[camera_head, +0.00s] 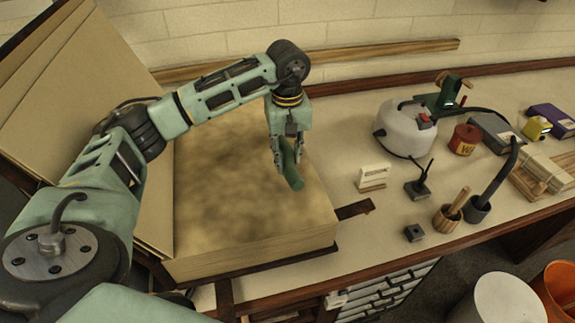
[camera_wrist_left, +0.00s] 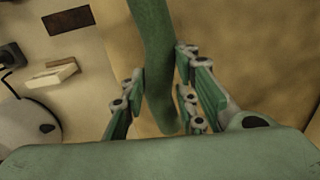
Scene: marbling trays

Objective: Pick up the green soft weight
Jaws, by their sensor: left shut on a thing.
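The green soft weight (camera_head: 291,172) is a long dark green sausage shape. My left gripper (camera_head: 286,166) is shut on it, over the right part of a mottled brown block (camera_head: 215,250). In the left wrist view the weight (camera_wrist_left: 154,50) runs from the top edge down between the two fingers of my left gripper (camera_wrist_left: 160,90). Its upper end is cut off by that picture's edge. I cannot tell whether the weight touches the block's top or hangs just above it. My right gripper is not in view.
Tan boards (camera_head: 60,120) lean behind the block at the left. On the bench to the right stand a white rounded pot (camera_head: 405,130), a red tin (camera_head: 464,140), a white card in a stand (camera_head: 372,176) and dark holders (camera_head: 478,210).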

